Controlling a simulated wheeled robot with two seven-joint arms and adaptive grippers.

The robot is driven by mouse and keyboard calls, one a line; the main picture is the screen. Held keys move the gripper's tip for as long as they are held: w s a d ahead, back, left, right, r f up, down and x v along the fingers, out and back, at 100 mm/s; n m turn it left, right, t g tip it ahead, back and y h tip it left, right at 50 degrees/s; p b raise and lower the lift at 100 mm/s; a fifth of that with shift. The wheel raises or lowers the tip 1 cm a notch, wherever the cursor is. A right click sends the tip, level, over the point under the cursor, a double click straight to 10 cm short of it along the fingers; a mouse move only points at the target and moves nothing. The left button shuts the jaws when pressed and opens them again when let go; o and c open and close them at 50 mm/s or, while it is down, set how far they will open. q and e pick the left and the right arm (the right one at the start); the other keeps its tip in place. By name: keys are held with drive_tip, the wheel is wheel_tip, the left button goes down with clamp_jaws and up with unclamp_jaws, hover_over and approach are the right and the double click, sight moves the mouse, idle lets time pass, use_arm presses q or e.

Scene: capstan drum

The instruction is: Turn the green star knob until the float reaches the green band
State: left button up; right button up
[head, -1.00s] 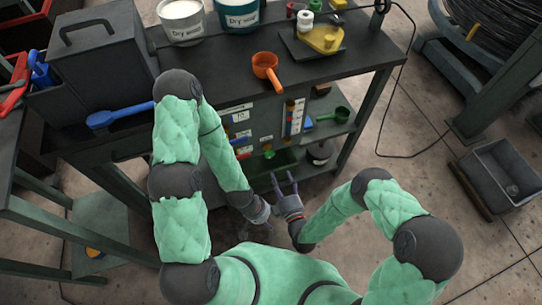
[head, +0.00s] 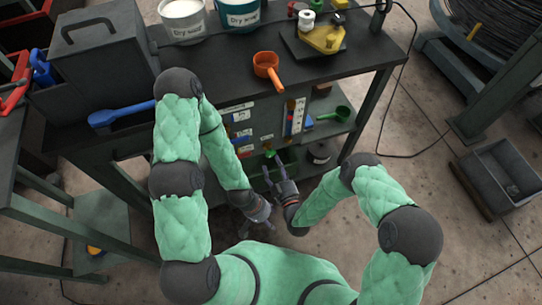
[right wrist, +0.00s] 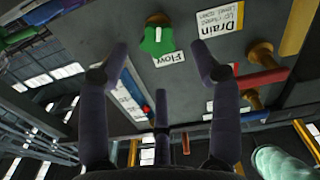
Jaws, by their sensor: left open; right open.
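The green star knob (head: 269,154) sits on the cabinet's front panel under the bench top. In the right wrist view the knob (right wrist: 158,40) is on a brass stem beside a "Flow" label. My right gripper (head: 273,168) is open and empty, its fingertips just short of the knob. In the right wrist view the fingers (right wrist: 160,56) are spread, with the knob ahead between the upper two. The white gauge (head: 295,116) with red and blue marks is right of the knob; its float and green band are too small to tell. My left gripper (head: 256,226) hangs low, away from the panel.
A "Drain" label (right wrist: 220,18) and other brass-stemmed handles, one red (right wrist: 262,78), are close to the knob. An orange scoop (head: 267,68) overhangs the bench edge above. A green scoop (head: 340,114) lies on the shelf at right.

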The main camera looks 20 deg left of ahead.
sight(270, 154)
drive_tip(key=shift+b+x, duration=0.7)
drive_tip(key=shift+x, duration=2.05)
drive_tip(key=shift+r, duration=0.1)
drive_tip(key=c, duration=1.1)
